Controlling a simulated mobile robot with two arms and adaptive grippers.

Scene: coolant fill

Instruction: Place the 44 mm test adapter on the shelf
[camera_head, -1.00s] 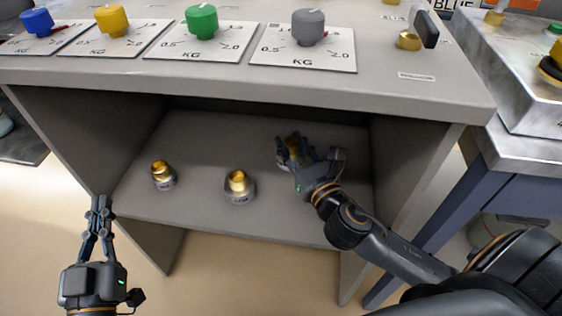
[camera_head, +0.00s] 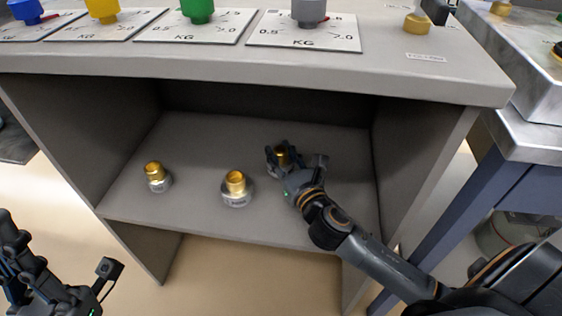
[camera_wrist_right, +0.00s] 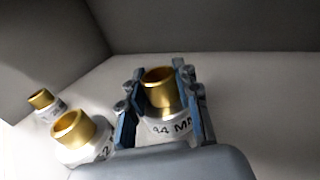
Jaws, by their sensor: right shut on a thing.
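The 44 mm test adapter (camera_wrist_right: 160,95), a pale base marked "44 MM" with a brass neck, is between the fingers of my right gripper (camera_wrist_right: 163,100). In the head view the brass neck (camera_head: 282,157) shows between the fingers of my right gripper (camera_head: 284,158), inside the shelf bay at the right. It stands upright at or very near the shelf (camera_head: 205,140); any gap below is hidden. My left gripper (camera_head: 18,250) is outside the bay at the lower left, partly cut off by the frame edge, and its opening is unclear.
Two similar brass-necked adapters stand on the shelf, one in the middle (camera_head: 236,187) and one at the left (camera_head: 156,176). Side panels and the overhanging bench top (camera_head: 300,80) bound the bay. Coloured knobs on dial plates stand above. Free shelf lies behind the adapters.

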